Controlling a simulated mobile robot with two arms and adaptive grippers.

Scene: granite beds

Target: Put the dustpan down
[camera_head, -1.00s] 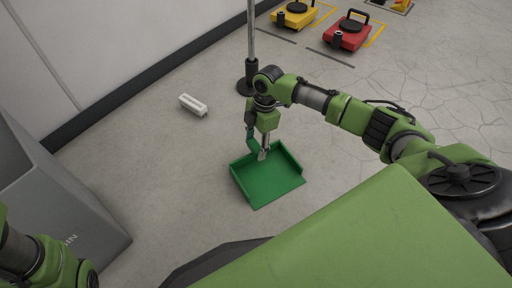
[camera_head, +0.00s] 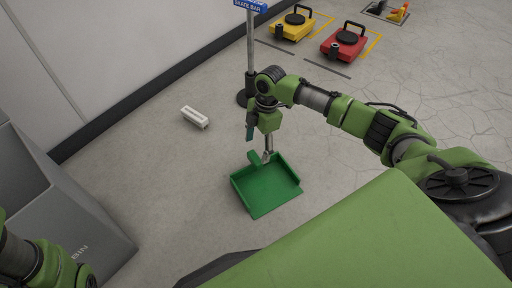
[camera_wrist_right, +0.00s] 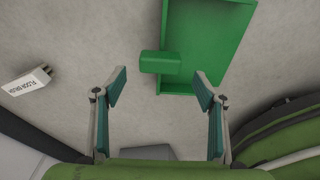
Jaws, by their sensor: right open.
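The green dustpan (camera_head: 266,190) lies on the grey floor below my right gripper, its short handle (camera_head: 256,158) on the side toward the gripper. My right gripper (camera_head: 260,143) hangs above the handle end, fingers pointing down. In the right wrist view the gripper (camera_wrist_right: 159,90) is open, its two fingers wide apart with nothing between their pads. The dustpan (camera_wrist_right: 205,40) shows there beyond the fingertips, with its handle (camera_wrist_right: 158,62) apart from both fingers. Only part of my left arm shows at the lower left of the head view; its gripper is out of view.
A grey bin (camera_head: 60,205) stands at the left. A sign pole (camera_head: 251,50) rises behind my right gripper. Yellow (camera_head: 293,25) and red (camera_head: 344,42) machines stand at the back.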

